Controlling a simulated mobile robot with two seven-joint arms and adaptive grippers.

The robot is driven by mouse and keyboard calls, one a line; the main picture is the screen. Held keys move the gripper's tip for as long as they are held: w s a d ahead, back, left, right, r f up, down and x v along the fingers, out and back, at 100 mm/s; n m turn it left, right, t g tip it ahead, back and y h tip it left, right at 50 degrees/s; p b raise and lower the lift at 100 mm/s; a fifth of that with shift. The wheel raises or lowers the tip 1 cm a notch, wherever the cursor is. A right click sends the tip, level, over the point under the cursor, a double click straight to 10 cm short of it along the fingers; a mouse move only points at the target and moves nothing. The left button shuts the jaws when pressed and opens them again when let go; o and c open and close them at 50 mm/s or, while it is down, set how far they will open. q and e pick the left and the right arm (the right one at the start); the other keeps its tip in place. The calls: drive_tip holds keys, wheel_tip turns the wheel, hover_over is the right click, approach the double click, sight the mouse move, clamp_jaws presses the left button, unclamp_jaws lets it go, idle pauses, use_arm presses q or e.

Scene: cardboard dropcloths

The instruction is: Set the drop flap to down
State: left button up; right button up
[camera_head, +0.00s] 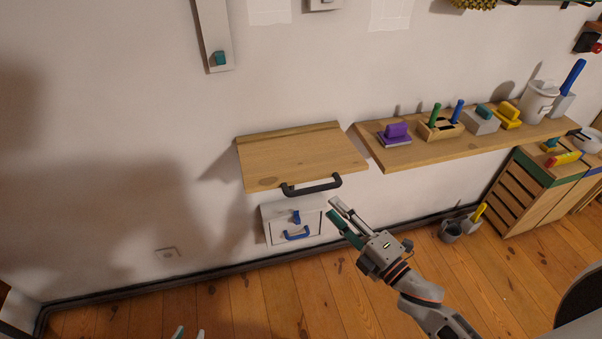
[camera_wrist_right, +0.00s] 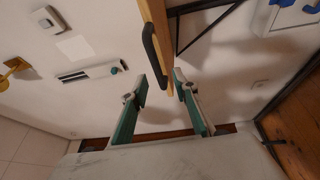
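The drop flap (camera_head: 300,155) is a wooden board on the wall, standing out about level, with a black bar handle (camera_head: 312,187) on its front edge. In the right wrist view, the flap (camera_wrist_right: 157,22) shows edge-on with its black handle (camera_wrist_right: 151,52). My right gripper (camera_head: 332,207) is open and empty, just right of and below the handle in the head view. In the right wrist view, its spread fingers (camera_wrist_right: 161,83) point toward the handle's end, which appears between them without clear contact.
A slatted cabinet (camera_head: 530,190) and buckets (camera_head: 451,231) stand farther right. The floor at left is clear.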

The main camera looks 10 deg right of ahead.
sight(315, 187)
drive_tip(key=shift+n, duration=0.4)
drive_tip(key=x, duration=0.8)
drive_tip(key=shift+w+a+r+p, duration=0.1)
drive_tip(key=shift+a+r+p, duration=0.2)
drive_tip(key=shift+r+p, duration=0.1)
clamp_jaws()
